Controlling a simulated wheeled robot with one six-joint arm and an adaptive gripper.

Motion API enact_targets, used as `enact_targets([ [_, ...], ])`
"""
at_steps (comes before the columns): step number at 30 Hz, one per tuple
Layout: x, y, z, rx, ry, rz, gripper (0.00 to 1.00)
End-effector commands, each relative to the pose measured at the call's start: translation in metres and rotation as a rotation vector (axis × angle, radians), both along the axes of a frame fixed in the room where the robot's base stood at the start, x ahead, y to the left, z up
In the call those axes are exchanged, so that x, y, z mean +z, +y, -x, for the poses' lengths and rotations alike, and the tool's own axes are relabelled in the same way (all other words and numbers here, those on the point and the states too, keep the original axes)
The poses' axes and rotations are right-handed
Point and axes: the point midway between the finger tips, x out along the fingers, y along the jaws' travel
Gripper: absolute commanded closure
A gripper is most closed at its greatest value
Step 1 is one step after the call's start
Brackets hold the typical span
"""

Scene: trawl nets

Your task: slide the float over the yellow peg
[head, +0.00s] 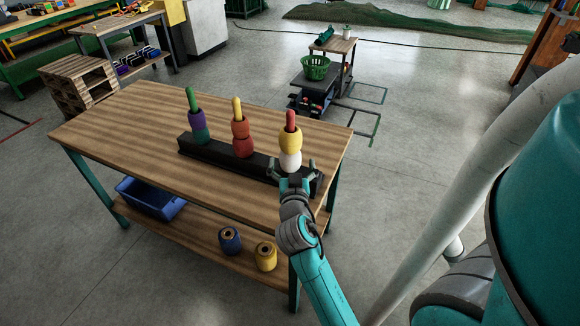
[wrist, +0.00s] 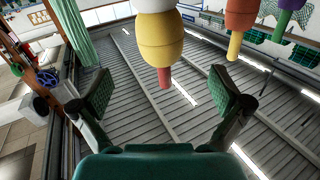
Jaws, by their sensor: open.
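A yellow peg (head: 237,103) stands in the middle of a black rack (head: 217,156) on the wooden table, with an orange float (head: 240,127) above a red float (head: 243,147). A red peg (head: 290,117) at the right carries a yellow float (head: 290,140) above a white float (head: 290,160). My gripper (head: 295,165) is open near the white float. The wrist view is upside down: the red peg's tip (wrist: 164,77) and the yellow float (wrist: 160,38) show between and beyond my open fingers (wrist: 161,88). I cannot tell whether the fingers touch a float.
A green peg (head: 191,98) at the left carries a purple float (head: 196,118) above a teal float (head: 200,135). The left part of the tabletop (head: 130,120) is clear. A blue bin (head: 152,197), a blue spool (head: 230,240) and a yellow spool (head: 265,256) sit on the lower shelf.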

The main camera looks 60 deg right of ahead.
Motion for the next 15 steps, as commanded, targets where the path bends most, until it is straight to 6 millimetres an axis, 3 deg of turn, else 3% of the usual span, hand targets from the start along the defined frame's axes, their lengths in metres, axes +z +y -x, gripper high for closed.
enact_targets([
  [15, 0.001, -0.063, -0.037, -0.001, 0.000, 0.001, 0.00],
])
